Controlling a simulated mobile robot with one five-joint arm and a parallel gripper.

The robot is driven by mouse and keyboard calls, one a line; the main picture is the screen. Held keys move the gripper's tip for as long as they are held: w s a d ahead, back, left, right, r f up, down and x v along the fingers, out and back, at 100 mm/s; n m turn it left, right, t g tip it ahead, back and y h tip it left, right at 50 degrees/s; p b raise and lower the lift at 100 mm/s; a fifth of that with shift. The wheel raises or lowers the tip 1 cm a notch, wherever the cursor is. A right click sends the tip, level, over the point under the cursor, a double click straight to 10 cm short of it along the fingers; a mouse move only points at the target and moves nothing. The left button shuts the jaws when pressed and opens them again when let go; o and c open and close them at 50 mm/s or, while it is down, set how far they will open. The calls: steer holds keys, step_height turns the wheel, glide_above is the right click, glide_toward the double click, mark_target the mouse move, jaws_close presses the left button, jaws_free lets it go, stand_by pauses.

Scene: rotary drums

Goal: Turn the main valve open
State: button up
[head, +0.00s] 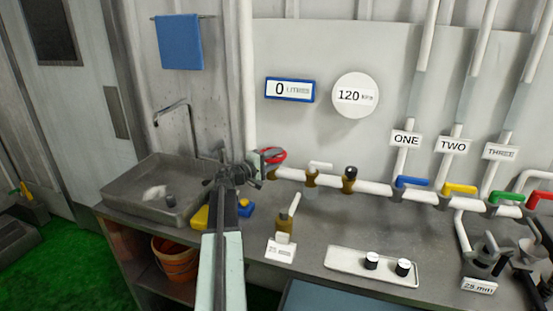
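A red handwheel (271,156) sits at the left end of the white horizontal pipe (322,181) above the counter; no label marks it as the main valve. My gripper (236,170) is at the end of my arm, just left of the wheel in the picture. Its dark fingers overlap the pipe's left end and are too small to show a clear gap. I cannot tell whether it touches the wheel. A display (290,90) reads 0 litres, and a round gauge (355,95) reads 120.
Lever valves in blue (412,182), yellow (459,188), green (506,197) and red line the pipe to the right. A sink (160,190) is at left. A tray with two black knobs (372,261) lies in front.

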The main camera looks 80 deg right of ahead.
steer(key=shift+s+d, duration=0.2)
jaws_close()
steer(key=shift+a, duration=0.2)
steer(key=shift+d, duration=0.1)
steer(key=shift+n+t+h, duration=0.3)
steer(key=shift+t, duration=0.1)
